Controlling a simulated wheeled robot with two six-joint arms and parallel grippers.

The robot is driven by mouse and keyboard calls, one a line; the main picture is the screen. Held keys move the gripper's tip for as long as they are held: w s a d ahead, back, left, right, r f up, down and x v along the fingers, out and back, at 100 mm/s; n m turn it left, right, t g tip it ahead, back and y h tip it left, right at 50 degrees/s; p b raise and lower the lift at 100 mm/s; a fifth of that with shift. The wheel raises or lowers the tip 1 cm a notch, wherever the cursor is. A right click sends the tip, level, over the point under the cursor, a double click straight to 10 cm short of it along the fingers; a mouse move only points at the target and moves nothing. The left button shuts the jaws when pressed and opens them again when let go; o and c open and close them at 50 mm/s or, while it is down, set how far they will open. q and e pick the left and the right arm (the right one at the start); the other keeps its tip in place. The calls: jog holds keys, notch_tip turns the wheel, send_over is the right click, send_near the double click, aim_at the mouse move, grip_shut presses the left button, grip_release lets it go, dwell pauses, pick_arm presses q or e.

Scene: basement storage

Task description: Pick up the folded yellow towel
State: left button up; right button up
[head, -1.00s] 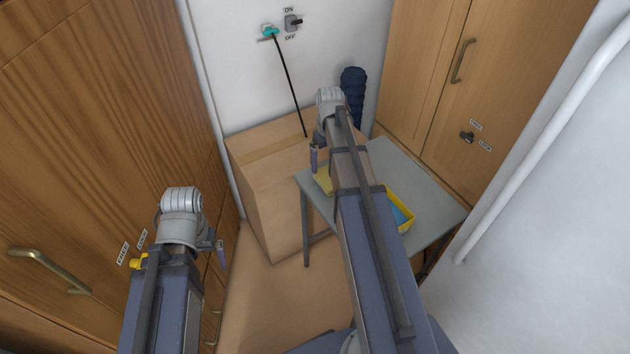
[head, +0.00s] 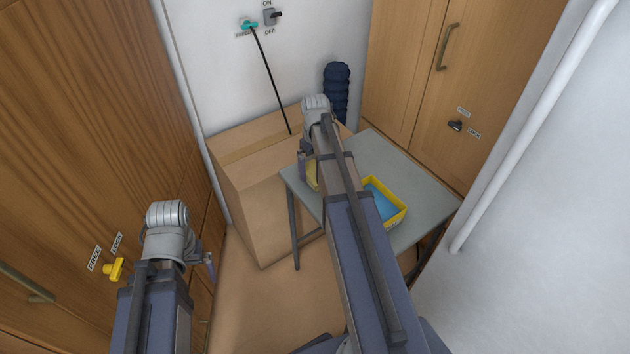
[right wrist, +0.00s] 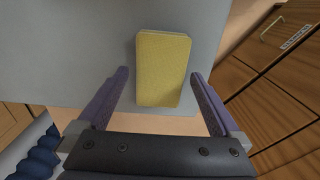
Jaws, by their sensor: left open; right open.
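The folded yellow towel (right wrist: 163,68) lies on the grey table (head: 395,160), close to its edge, in the right wrist view. In the head view only a sliver of the towel (head: 312,177) shows, as my right arm hides the rest. My right gripper (right wrist: 159,76) is open, with its fingers pointing toward the table and the towel showing between them; I cannot tell how far above it they are. In the head view my right gripper (head: 303,167) is mostly hidden by its arm. My left gripper (head: 210,265) is open and empty beside the left wooden cabinet, away from the table.
A yellow tray (head: 401,213) with a blue bottom or content stands on the table. A large cardboard box (head: 250,190) stands left of the table. Wooden cabinets (head: 80,130) rise at the left and at the back right (head: 410,80). A white pipe (head: 530,120) runs along the right wall.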

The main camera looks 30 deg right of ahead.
notch_tip(320, 180, down, 2)
jog(key=shift+f+b, duration=0.1)
jog(key=shift+b, duration=0.45)
jog(key=c, duration=1.2)
